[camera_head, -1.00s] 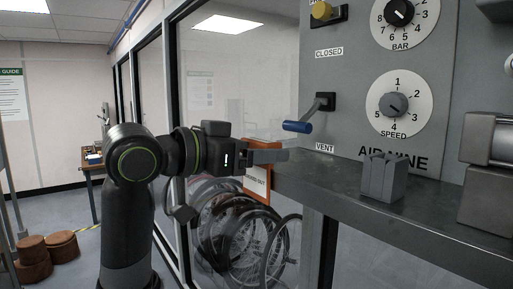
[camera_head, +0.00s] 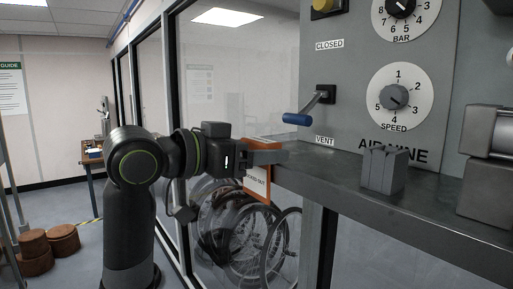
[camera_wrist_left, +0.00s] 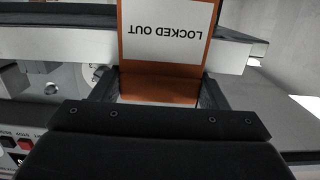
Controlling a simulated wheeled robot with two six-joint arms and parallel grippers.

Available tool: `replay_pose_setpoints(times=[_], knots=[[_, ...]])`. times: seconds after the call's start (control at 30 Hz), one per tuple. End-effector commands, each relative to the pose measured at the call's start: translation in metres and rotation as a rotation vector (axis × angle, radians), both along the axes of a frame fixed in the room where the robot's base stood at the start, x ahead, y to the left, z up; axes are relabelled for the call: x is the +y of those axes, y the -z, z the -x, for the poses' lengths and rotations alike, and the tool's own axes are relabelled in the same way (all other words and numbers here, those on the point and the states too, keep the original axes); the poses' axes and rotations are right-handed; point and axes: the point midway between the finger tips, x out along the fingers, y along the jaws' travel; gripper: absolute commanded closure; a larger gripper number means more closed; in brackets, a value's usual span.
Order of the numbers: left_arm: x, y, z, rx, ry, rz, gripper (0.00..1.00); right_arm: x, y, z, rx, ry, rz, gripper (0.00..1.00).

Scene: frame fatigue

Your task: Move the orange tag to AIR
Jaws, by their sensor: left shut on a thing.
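The orange tag (camera_head: 262,143) with a white "LOCKED OUT" panel hangs in my left gripper (camera_head: 264,156), beside the left end of the grey shelf. In the left wrist view the tag (camera_wrist_left: 157,87) lies between the two fingers of the gripper (camera_wrist_left: 158,88), its lettering upside down. The fingers are shut on it. On the grey panel (camera_head: 345,75) to the right, the "AIR NINE" lettering (camera_head: 394,149) shows under the speed dial, partly hidden by a grey block. My right gripper is not in view.
The grey shelf (camera_head: 350,190) runs along the panel and carries a small grey slotted block (camera_head: 383,171). A blue-handled lever (camera_head: 298,119) sticks out above the VENT label (camera_head: 325,140). Wheels (camera_head: 245,235) stand behind the glass. The shelf's left part is clear.

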Motion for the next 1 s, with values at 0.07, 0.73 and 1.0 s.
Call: replay_pose_setpoints(times=[0.07, 0.73, 1.0], knots=[[-0.0001, 0.0007, 0.0001, 0.001, 0.001, -0.001, 0.52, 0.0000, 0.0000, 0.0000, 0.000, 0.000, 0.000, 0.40], [-0.0003, 0.0057, 0.0001, 0.005, 0.004, -0.005, 0.07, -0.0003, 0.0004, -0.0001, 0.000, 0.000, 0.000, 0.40], [0.0016, 0.0069, 0.0014, 0.006, 0.005, -0.006, 0.07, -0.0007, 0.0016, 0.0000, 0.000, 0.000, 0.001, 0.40]])
